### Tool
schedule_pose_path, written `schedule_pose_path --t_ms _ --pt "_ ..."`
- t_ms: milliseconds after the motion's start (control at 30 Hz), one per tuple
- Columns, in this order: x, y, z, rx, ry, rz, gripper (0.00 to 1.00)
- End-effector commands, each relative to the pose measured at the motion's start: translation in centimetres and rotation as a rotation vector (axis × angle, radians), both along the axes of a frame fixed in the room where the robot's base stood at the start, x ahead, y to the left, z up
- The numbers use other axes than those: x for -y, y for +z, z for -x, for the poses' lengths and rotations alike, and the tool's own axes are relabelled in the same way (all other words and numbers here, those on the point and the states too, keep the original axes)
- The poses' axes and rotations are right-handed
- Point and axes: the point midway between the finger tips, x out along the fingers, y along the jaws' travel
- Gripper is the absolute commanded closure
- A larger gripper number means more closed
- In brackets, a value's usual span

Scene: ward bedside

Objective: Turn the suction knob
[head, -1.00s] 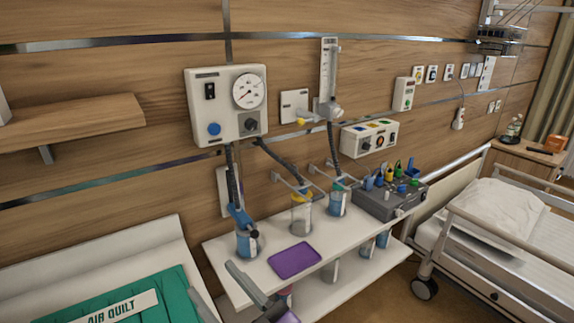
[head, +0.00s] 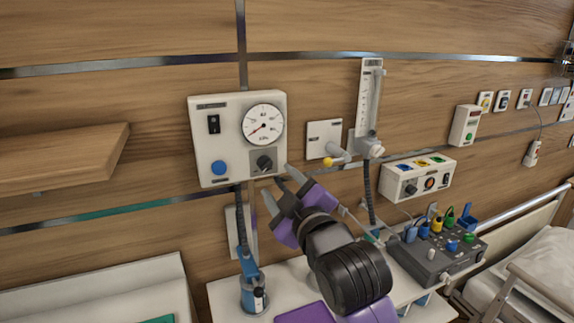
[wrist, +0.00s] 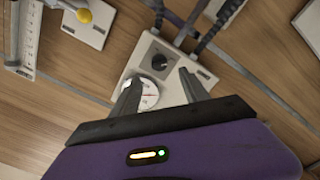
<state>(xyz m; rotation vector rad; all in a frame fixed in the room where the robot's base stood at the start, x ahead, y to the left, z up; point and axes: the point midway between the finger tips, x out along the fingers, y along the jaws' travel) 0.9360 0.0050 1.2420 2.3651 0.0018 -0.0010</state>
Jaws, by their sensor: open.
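The suction unit (head: 206,143) is a cream wall box with a round gauge (head: 263,125), a black switch, a blue button and a black suction knob (head: 264,163) at its lower right. My gripper (head: 277,184) is open and empty, just below and in front of the knob in the head view. In the wrist view, the knob (wrist: 163,62) lies beyond my gripper's tips (wrist: 160,78), roughly between them in the picture. The fingers look apart from the knob. The gauge (wrist: 146,94) shows between the fingers.
Dark hoses (head: 242,222) hang below the unit. A wooden shelf (head: 60,160) is at left. A grey device (head: 437,254) with coloured plugs stands on the white table at right.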

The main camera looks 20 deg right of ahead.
Motion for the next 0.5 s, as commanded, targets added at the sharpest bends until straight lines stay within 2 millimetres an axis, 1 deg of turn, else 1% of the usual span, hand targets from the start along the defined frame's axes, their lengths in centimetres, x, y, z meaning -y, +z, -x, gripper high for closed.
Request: schedule_pose_path --t_ms 167,400,500 --pt "0.0 0.2 -1.6 -0.001 -0.001 0.012 0.47" --pt "0.0 0.2 -5.3 -0.001 -0.001 0.011 0.47" --pt "0.1 0.1 -6.4 -0.001 -0.001 0.011 0.47"
